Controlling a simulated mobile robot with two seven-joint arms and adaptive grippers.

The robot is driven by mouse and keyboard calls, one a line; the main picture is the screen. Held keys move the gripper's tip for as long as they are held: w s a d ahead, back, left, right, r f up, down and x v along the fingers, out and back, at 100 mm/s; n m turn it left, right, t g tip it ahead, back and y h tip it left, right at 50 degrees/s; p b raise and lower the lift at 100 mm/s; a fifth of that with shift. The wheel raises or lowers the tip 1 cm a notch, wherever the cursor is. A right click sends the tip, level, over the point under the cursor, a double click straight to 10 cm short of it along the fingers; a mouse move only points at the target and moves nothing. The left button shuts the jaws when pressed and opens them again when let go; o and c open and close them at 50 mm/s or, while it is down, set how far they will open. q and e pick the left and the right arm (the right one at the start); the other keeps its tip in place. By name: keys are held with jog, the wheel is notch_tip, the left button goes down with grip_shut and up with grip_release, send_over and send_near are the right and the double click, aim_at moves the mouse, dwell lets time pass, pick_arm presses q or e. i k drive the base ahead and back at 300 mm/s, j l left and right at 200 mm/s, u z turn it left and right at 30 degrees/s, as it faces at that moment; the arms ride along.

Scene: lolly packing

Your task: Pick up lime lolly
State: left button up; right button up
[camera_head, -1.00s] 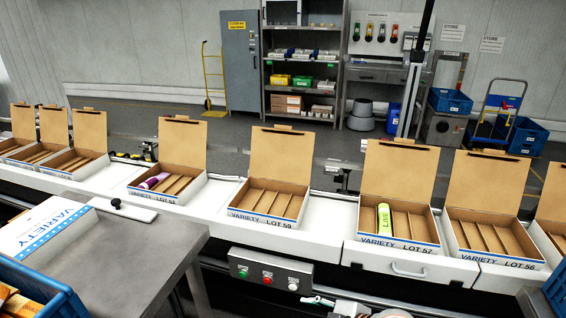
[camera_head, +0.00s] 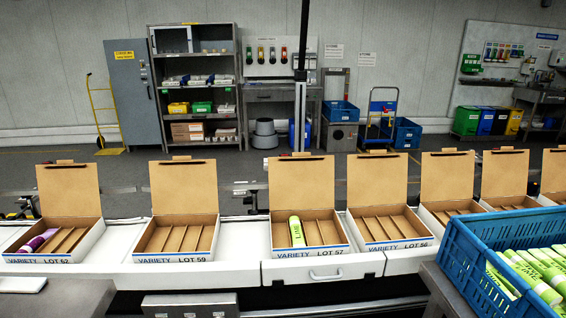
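Several lime lollies (camera_head: 537,277), in bright green wrappers, lie in a blue crate (camera_head: 474,260) at the lower right in the head view. Another lime lolly (camera_head: 297,231) lies in the leftmost compartment of the open box marked LOT 57 (camera_head: 311,252). Neither of my grippers shows in this view.
Open VARIETY boxes stand in a row on the conveyor. LOT 62 (camera_head: 52,259) holds a purple lolly (camera_head: 38,240) on its left. LOT 59 (camera_head: 175,257) and LOT 56 (camera_head: 394,244) look empty. Metal tables stand at the lower left (camera_head: 60,300) and under the crate.

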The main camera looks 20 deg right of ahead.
aim_at(551, 298)
jog(key=z, duration=1.85)
